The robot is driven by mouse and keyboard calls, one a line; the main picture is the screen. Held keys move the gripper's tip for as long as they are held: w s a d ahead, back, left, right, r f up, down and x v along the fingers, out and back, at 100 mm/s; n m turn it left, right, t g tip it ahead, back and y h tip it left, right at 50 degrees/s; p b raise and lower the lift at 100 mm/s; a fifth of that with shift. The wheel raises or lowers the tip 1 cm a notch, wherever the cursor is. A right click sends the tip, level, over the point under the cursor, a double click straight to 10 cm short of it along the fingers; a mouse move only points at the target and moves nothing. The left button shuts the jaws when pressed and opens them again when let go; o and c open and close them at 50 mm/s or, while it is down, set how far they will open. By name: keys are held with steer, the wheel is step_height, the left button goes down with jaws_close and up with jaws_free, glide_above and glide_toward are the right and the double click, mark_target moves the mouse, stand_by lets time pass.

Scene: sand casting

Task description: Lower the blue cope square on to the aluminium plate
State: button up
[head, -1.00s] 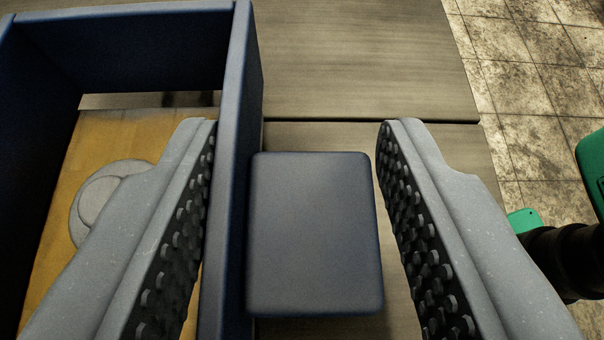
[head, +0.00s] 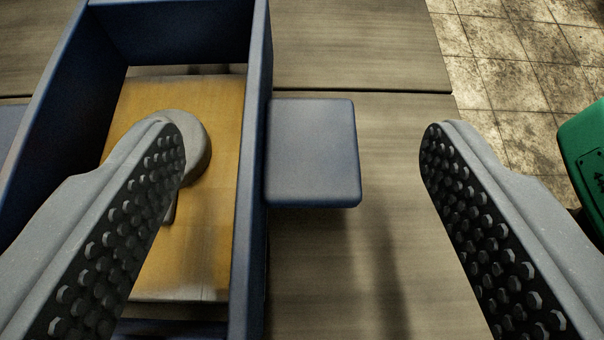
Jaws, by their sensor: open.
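The blue cope (head: 256,165) is an open four-walled frame at the left of the head view. A blue block-like lug (head: 312,150) sticks out from its right wall. My gripper (head: 303,130) is open and empty, its studded fingers well apart on either side of the lug. The left finger overlaps the cope's opening and the right finger is over the table, clear of the lug. Through the opening I see a tan board (head: 200,255) with a grey rounded piece (head: 197,150), partly hidden by the left finger. I cannot identify the aluminium plate or tell what the cope rests on.
A brown wood-grained table (head: 360,60) with a seam lies around and beyond the cope. Tiled floor (head: 510,75) shows past its right edge. A green object (head: 585,150) stands at the far right. The table right of the lug is clear.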

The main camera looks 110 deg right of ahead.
steer(key=v, duration=0.9)
step_height(320, 180, up, 20)
steer(key=n+t+y, duration=0.6)
steer(key=n+t, duration=0.4)
steer(key=n, duration=0.1)
steer(key=s+a+r+n+t+y, duration=0.1)
steer(key=s+r+n+t+y, duration=0.2)
steer(key=r, duration=0.7)
steer(key=s+a+r+n+t+y, duration=0.2)
steer(key=s+r+n+t, duration=0.3)
steer(key=r, duration=0.6)
steer(key=shift+s+a+r+n+t+y+p, duration=0.2)
steer(key=shift+n+t+y+p, duration=0.25)
steer(key=shift+n, duration=0.65)
steer(key=shift+s, duration=0.1)
